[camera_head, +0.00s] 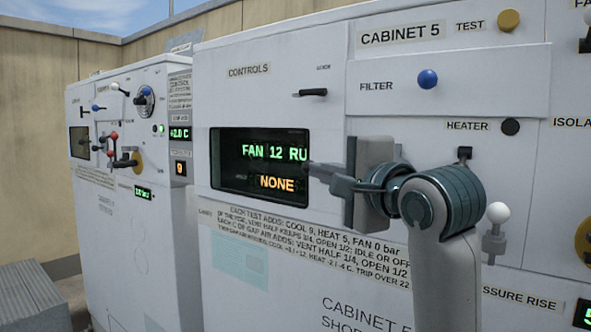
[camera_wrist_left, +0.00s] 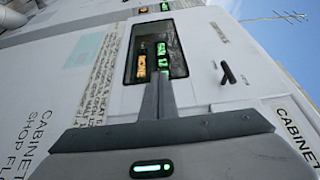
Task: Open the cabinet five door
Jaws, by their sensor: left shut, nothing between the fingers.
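Cabinet 5 (camera_head: 300,120) is a large white unit facing me, and its front looks closed. On its CONTROLS section a small black handle (camera_head: 313,92) sits above a dark display (camera_head: 260,162) reading "FAN 12 RU" and "NONE". The small label above the handle is too blurred to read. My left gripper (camera_head: 315,172) is shut and empty in front of the display's right edge, below the handle. In the left wrist view, the shut fingers (camera_wrist_left: 158,95) point at the display, and the handle (camera_wrist_left: 228,73) is to their right. I cannot tell whether the fingertips touch the panel.
A blue FILTER knob (camera_head: 428,79), a yellow TEST knob (camera_head: 509,20), a black HEATER knob (camera_head: 510,127) and a white-tipped lever (camera_head: 497,213) are to the right. Another white cabinet (camera_head: 130,235) stands left. A tan wall (camera_head: 40,150) is behind it. A grey block (camera_head: 35,297) is at lower left.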

